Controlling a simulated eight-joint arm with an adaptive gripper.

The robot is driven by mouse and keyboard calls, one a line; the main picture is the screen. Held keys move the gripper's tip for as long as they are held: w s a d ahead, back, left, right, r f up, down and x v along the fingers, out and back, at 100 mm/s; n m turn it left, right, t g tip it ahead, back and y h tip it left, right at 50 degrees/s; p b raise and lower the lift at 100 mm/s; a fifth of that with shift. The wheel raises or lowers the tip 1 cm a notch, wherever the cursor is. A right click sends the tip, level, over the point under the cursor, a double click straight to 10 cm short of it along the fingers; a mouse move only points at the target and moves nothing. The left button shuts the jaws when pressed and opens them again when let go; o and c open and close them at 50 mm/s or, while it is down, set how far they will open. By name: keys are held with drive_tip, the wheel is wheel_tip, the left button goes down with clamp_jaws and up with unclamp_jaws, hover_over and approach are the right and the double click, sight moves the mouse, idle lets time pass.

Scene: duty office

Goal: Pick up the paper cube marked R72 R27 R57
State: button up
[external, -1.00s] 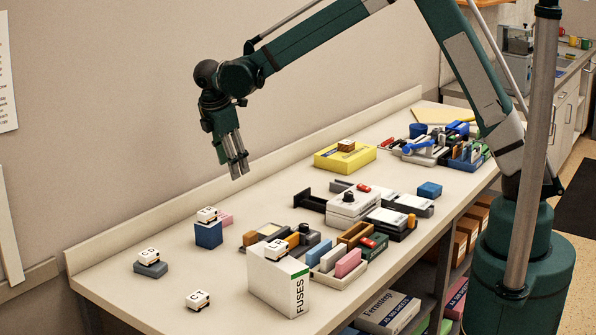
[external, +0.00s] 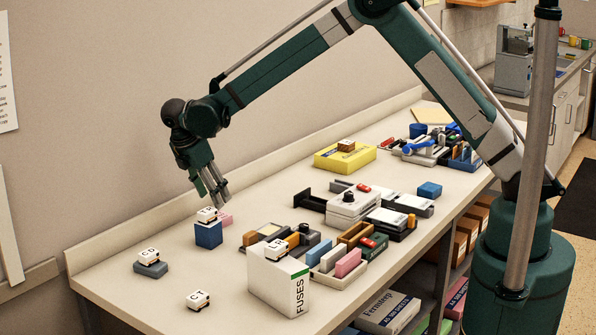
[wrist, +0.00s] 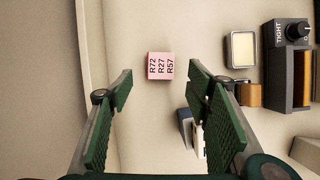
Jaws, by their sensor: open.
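The paper cube marked R72 R27 R57 (wrist: 160,66) is pink with dark lettering. In the wrist view it sits on the table ahead of and between my fingers, apart from them. In the external view the pink cube (external: 226,219) is partly hidden behind a blue block and my fingers. My gripper (external: 213,198) is open and empty, pointing down above the cube. In the wrist view its two green fingers (wrist: 160,78) stand apart, one on each side of the cube's column.
A blue block (external: 208,236) with a white lettered cube (external: 207,215) on top stands right beside the pink cube. A tray of blocks (external: 262,243) lies to the right, with a FUSES box (external: 278,285) in front. The back wall edge is close behind.

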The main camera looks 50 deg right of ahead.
sight(220, 215)
drive_tip(key=shift+x, duration=1.3)
drive_tip(key=shift+x, duration=2.6)
drive_tip(key=shift+a, duration=0.1)
drive_tip(key=c, duration=1)
